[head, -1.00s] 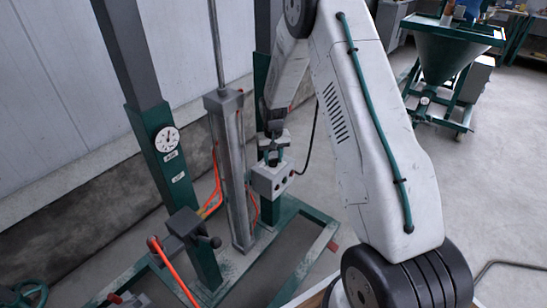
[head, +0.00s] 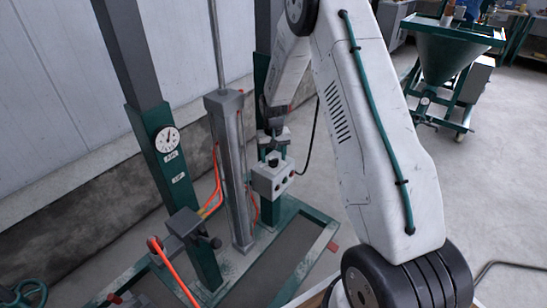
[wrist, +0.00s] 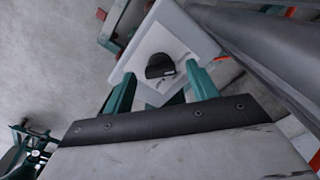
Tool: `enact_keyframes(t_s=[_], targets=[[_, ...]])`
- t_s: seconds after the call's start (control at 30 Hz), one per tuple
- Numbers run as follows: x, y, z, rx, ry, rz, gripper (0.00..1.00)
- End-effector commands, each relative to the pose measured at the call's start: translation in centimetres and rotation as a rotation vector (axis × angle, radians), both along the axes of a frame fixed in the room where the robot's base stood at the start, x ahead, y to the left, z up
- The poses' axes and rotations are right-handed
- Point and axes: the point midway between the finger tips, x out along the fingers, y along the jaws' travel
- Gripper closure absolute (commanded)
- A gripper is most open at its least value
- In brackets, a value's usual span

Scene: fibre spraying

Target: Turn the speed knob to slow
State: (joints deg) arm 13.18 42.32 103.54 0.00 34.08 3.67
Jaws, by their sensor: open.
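The speed knob (wrist: 160,66) is a black round knob on top of a pale grey control box (head: 270,180). In the wrist view it lies between and beyond my two green fingertips, with a small light mark on its right side. No speed labels can be read. In the head view the knob (head: 273,161) shows as a small dark shape on the box top. My gripper (head: 273,149) is open and empty just above it, with the fingers apart from the knob.
A grey upright cylinder (head: 236,170) stands close to the left of the box. A green post with a dial gauge (head: 167,140) stands further left. Orange hoses (head: 218,185) run near the cylinder. A green hopper (head: 447,55) stands far right on open floor.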

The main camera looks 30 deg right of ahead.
Motion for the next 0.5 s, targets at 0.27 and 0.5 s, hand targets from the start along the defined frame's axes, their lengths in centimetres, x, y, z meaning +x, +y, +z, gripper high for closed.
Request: enact_keyframes(t_s=[0.27,0.5], targets=[[0.1,0.0,4.8,-0.001,-0.003,0.001,0.42],[0.1,0.1,6.8,0.000,0.000,0.001,0.42]])
